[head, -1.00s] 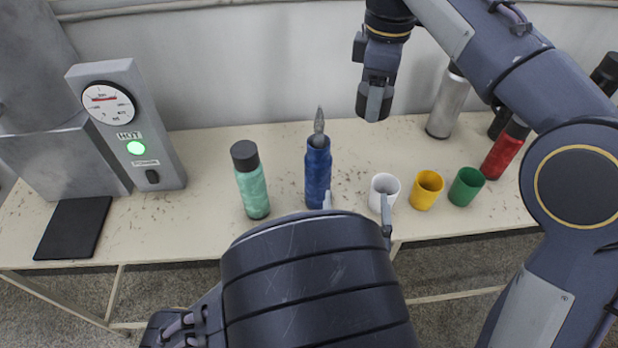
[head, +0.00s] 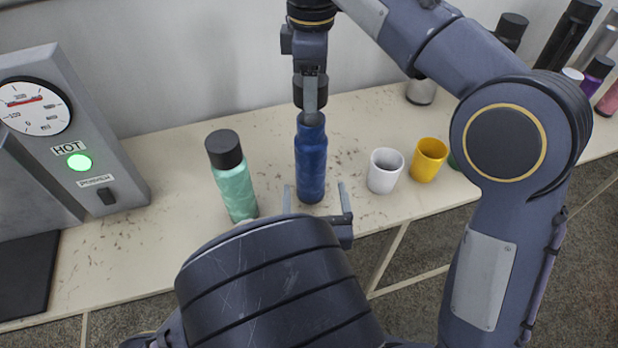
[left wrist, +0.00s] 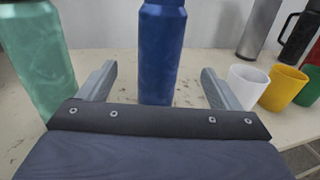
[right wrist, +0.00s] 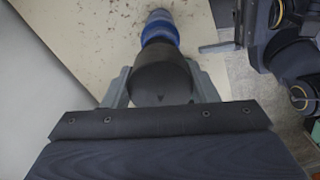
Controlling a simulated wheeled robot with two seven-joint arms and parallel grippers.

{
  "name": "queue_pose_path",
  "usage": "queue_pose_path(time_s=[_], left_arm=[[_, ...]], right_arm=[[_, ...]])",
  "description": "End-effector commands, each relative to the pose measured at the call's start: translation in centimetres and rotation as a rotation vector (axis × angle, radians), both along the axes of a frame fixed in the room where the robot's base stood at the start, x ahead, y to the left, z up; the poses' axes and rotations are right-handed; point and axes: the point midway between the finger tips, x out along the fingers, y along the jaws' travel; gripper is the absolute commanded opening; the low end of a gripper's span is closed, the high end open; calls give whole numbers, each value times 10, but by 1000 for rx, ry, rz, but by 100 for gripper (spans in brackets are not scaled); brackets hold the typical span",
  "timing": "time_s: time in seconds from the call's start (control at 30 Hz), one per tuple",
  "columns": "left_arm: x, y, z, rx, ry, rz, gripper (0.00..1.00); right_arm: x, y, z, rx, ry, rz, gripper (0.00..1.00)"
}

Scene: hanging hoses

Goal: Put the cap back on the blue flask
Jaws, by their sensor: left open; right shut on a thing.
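The blue flask (head: 311,165) stands upright on the bench, its mouth just below the cap. My right gripper (head: 311,98) is shut on the black cap (head: 298,92), directly over the flask's top. In the right wrist view the cap (right wrist: 162,76) covers part of the flask's neck, with the blue body (right wrist: 159,30) beyond. I cannot tell whether cap and flask touch. My left gripper (head: 316,198) is open and low in front of the flask. In the left wrist view the flask (left wrist: 162,50) shows between the spread fingers, apart from both.
A green flask (head: 235,185) with a black cap stands close on the left. A white cup (head: 384,171) and a yellow cup (head: 428,160) stand on the right. A grey machine (head: 105,150) with a dial and green light is at far left. More bottles stand at the back right.

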Motion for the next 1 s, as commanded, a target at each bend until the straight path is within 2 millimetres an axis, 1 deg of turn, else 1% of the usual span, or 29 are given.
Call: queue_pose_path(time_s=[0.33,0.47,0.57,0.8,1.0], left_arm=[[0,0,0,0,0,0,85],[7,1,0,-1,1,2,85],[21,2,0,-2,-1,5,85],[67,7,0,-1,-1,5,85],[99,9,0,-1,-1,3,85]], right_arm=[[0,0,0,0,0,0,31],[0,0,0,0,0,0,31],[0,0,0,0,0,0,31],[0,0,0,0,0,0,31],[0,0,0,0,0,0,31]])
